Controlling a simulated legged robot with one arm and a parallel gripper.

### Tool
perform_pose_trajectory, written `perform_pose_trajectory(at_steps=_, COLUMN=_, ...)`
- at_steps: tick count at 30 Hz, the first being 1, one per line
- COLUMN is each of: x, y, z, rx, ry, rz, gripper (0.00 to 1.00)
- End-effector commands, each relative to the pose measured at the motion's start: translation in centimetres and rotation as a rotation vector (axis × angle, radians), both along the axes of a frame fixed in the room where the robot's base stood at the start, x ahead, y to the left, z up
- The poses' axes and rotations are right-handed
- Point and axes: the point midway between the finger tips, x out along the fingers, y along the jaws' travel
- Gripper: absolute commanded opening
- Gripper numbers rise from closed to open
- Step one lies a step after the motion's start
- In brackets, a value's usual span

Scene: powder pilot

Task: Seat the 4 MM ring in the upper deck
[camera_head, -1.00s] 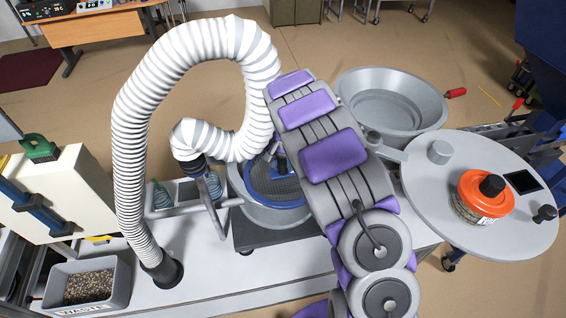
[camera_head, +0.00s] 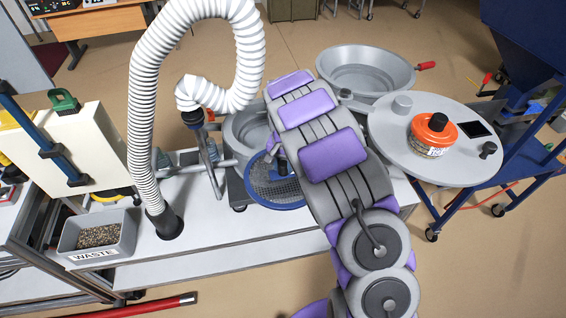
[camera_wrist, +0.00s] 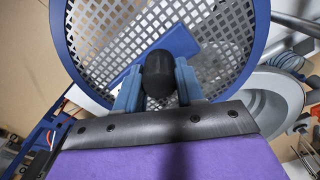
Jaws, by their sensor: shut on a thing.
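The blue ring with its perforated mesh (camera_head: 262,191) hangs from my gripper; it also fills the upper wrist view (camera_wrist: 256,35). My gripper (camera_wrist: 158,88) is shut on the black knob (camera_wrist: 160,70) on the ring's blue crossbar. In the head view my purple and grey arm hides the ring's right part and most of the gripper. No size marking on the ring is readable. The grey round deck (camera_head: 240,135) stands just behind the ring, which overlaps its front in the picture. The deck's right side is hidden by my arm. A grey round rim (camera_wrist: 285,85) shows at right in the wrist view.
A white ribbed hose (camera_head: 143,110) arches at left, its end near the deck. A waste bin (camera_head: 128,233) stands on the bench. At right are a grey round table (camera_head: 390,150) with an orange-lidded jar (camera_head: 432,130), and a grey pan (camera_head: 335,82) behind.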

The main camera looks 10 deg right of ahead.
Motion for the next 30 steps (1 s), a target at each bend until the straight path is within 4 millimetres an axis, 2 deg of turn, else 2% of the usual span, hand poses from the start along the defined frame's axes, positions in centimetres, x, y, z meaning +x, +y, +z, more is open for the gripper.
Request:
perform_pose_trajectory(at_steps=11, x=-2.9, y=0.1, z=-2.0, rx=0.000, ry=-0.001, rz=0.136, gripper=0.00)
perform_pose_trajectory(at_steps=24, x=-8.5, y=0.2, z=-6.0, rx=0.002, ry=0.004, rz=0.405, gripper=0.00)
perform_pose_trajectory(at_steps=30, x=-10.3, y=0.1, z=-7.4, rx=0.000, ry=0.001, rz=0.500, gripper=0.00)
